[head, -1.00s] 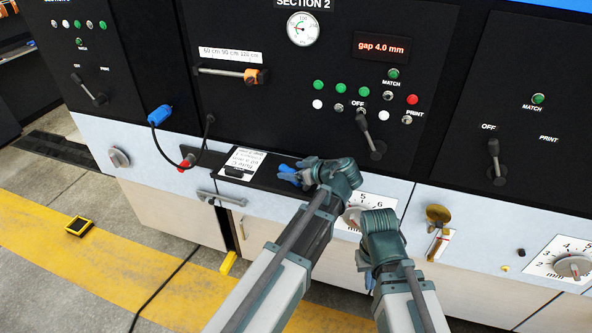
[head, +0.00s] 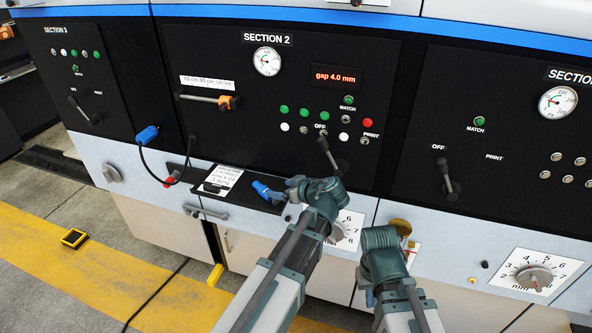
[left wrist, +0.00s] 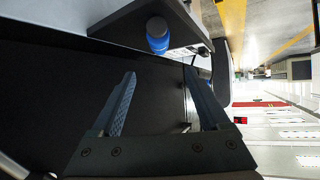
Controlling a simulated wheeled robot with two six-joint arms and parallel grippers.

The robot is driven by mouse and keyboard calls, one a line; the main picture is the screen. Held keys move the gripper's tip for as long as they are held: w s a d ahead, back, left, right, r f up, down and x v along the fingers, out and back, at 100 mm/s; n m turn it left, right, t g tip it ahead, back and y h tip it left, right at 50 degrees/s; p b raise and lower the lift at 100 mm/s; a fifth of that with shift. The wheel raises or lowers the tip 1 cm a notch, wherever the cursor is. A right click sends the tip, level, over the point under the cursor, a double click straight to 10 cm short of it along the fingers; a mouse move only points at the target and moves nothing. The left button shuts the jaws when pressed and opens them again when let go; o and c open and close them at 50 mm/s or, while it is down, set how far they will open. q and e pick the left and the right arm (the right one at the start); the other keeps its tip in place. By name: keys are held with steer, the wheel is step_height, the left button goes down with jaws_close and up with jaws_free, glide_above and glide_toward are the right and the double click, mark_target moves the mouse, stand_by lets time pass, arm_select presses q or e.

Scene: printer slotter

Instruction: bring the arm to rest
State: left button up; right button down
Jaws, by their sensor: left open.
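My left gripper (head: 293,188) is at the front of the black console ledge in the head view. In the left wrist view its two fingers (left wrist: 165,105) stand wide apart with nothing between them. A blue-handled tool (head: 268,192) lies on the ledge just left of the gripper, apart from it. A blue cylindrical end (left wrist: 158,35) shows beyond the fingers in the left wrist view. My right arm (head: 382,240) is folded low at the right, and its fingers cannot be made out.
The console panel with levers, buttons and a gap display (head: 335,77) stands close ahead. A numbered dial (head: 338,232) and a brass knob (head: 401,227) are near my arms. Floor at the left is mostly open.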

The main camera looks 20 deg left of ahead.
arm_select(q)
steer(key=s+d+f+m+g+h, duration=0.3)
steer(key=s+d+f+m, duration=0.3)
steer(key=s+d, duration=0.3)
steer(key=s+d+f+m+g+h+b, duration=0.1)
steer(key=s+d+f+m+g+h, duration=0.2)
steer(key=s+d+m, duration=0.6)
steer(key=s+f+h, duration=0.2)
steer(key=s+h, duration=0.1)
steer(key=s, duration=0.1)
steer(key=shift+f+g, duration=0.3)
steer(key=shift+f, duration=0.1)
